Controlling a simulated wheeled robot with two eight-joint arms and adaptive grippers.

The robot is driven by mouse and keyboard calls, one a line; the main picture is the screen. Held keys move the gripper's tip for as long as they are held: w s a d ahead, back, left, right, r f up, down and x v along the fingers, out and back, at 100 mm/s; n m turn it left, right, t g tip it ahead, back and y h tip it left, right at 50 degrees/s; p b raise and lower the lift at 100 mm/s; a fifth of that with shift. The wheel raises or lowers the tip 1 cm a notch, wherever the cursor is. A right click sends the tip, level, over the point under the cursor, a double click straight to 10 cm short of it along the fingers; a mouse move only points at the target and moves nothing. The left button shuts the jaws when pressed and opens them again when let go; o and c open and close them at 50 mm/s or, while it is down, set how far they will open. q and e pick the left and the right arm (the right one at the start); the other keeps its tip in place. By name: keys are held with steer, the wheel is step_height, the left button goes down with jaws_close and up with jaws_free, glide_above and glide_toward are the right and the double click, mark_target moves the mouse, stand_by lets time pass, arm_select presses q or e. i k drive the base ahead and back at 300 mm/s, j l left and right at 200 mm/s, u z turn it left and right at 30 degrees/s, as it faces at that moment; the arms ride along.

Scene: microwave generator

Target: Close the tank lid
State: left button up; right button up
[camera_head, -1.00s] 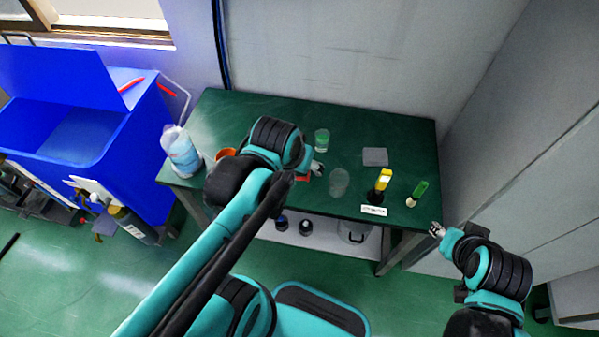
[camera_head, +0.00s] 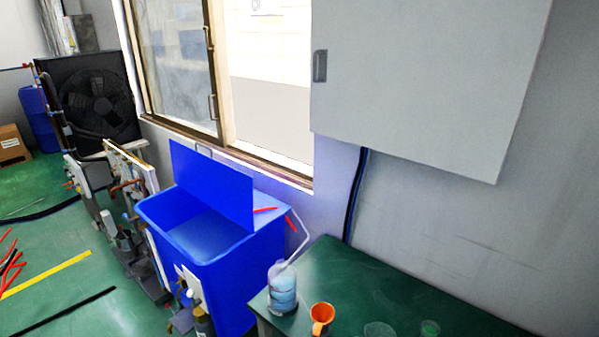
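The blue tank (camera_head: 235,277) stands on the floor left of the green table, in the middle of the head view. Its blue lid (camera_head: 211,184) is up, standing upright along the far side of the opening. The inside of the tank shows as an open blue hollow in front of the lid. Two red handles or strips lie on the tank's top at the right of the lid. Neither of my grippers is in view now.
A green table (camera_head: 372,283) fills the lower right. On it are a bottle of blue liquid (camera_head: 283,288), an orange cup (camera_head: 321,317) and clear containers. A grey wall cabinet (camera_head: 425,75) hangs above. Equipment (camera_head: 125,235) stands left of the tank; green floor is further left.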

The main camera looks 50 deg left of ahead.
mark_target(227, 190)
steer(key=j+u, duration=0.1)
steer(key=u, duration=2.35)
steer(key=i+j+u, duration=0.2)
steer(key=i, duration=0.35)
steer(key=i+j+u, duration=0.15)
steer(key=i, duration=0.9)
